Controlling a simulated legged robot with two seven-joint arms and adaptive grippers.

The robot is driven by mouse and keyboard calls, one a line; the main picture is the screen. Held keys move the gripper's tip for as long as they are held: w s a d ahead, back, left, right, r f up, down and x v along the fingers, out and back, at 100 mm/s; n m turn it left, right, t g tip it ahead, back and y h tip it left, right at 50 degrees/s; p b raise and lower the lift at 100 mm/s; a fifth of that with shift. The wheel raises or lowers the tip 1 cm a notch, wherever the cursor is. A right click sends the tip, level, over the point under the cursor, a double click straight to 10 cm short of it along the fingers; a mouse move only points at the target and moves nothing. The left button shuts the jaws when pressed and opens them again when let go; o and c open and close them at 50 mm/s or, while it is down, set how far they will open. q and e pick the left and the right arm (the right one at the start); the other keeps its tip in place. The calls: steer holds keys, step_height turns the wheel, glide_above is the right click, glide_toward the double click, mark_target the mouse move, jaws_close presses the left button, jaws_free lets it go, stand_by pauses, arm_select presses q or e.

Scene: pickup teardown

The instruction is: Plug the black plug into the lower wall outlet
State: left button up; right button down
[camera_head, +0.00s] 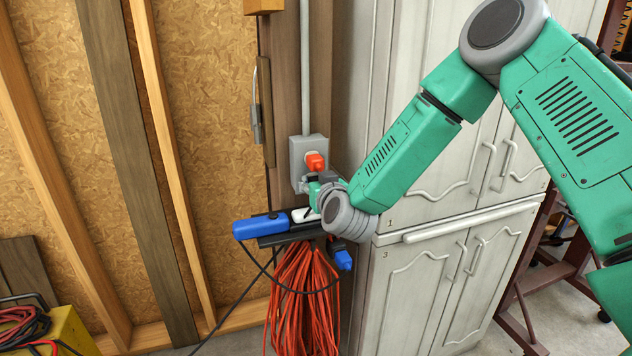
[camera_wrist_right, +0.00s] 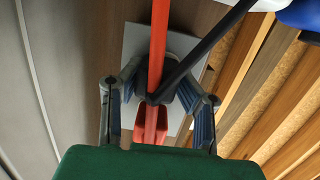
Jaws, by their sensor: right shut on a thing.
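The grey wall outlet box (camera_head: 299,152) is fixed to a wooden post at the end of a conduit. An orange plug (camera_head: 316,162) sits in its upper socket. My right gripper (camera_head: 315,186) is at the lower part of the box, just below the orange plug, and hides the lower socket in the head view. In the right wrist view its fingers are closed around the black plug (camera_wrist_right: 165,88), whose black cord (camera_wrist_right: 205,50) runs up to the right. The pale outlet plate (camera_wrist_right: 140,42) lies behind it. I cannot tell whether the plug touches the socket. My left gripper is not in view.
Below the outlet, a blue tool (camera_head: 260,226) and a white item (camera_head: 304,215) lie on a dark holder. A white cabinet (camera_head: 440,240) stands close on the right. An orange cord (camera_wrist_right: 158,40) crosses the wrist view.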

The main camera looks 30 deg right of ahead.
steer(key=c, duration=1.2)
jaws_free()
steer(key=shift+w+d+r, duration=0.15)
steer(key=shift+w+r, duration=0.2)
steer(key=shift+r, duration=0.05)
steer(key=shift+o, duration=0.9)
steer(key=shift+w+d+f, duration=0.2)
steer(key=shift+w, duration=0.1)
steer(key=shift+s+a, duration=0.15)
steer(key=shift+a, duration=0.05)
